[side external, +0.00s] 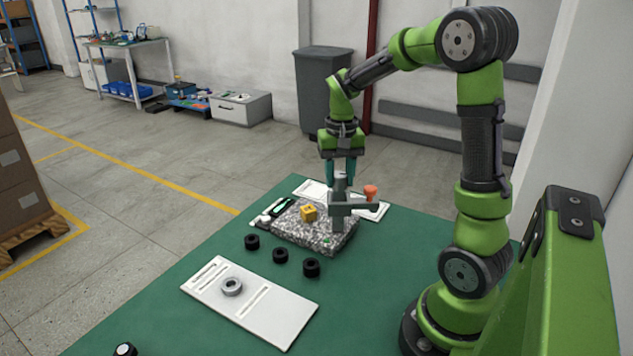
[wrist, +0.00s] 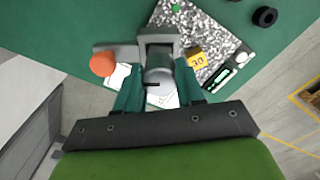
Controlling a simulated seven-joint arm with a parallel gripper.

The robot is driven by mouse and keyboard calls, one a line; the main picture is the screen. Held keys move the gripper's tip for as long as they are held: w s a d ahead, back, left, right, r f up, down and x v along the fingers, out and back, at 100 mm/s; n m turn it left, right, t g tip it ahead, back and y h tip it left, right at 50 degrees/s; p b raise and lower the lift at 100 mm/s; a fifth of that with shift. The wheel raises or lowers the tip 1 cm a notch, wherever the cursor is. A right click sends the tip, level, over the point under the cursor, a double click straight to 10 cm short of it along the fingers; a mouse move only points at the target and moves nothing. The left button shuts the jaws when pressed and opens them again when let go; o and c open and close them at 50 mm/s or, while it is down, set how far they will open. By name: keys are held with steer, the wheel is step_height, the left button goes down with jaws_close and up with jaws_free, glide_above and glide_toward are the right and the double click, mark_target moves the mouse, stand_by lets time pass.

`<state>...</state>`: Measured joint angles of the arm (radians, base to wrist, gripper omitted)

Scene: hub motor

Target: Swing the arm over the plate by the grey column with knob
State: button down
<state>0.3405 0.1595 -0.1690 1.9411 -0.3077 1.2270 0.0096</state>
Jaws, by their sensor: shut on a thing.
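A grey column (side external: 340,205) with a round top stands at the right edge of the speckled plate (side external: 292,228). Its grey side arm (side external: 358,206) points right, away from the plate, and carries an orange knob (side external: 371,191). My gripper (side external: 340,177) is above the column, fingers down, shut on the column's upper part. In the wrist view the teal fingers (wrist: 158,88) stand on both sides of the grey column (wrist: 158,62), with the orange knob (wrist: 102,64) to the left. A yellow block (side external: 309,213) marked 30 sits on the plate.
Several black rings (side external: 280,255) lie in front of the plate. A white tray (side external: 275,318) with a grey ring (side external: 231,287) lies nearer the camera. Another white tray (side external: 312,189) lies behind the column. A small device with a green display (wrist: 221,80) sits beside the plate.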

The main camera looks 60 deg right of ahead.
steer(key=n, duration=1.6)
steer(key=shift+n, duration=0.3)
steer(key=n, duration=0.6)
steer(key=shift+r, duration=0.1)
steer(key=n, duration=0.7)
stand_by(0.4)
steer(key=c, duration=0.7)
jaws_free()
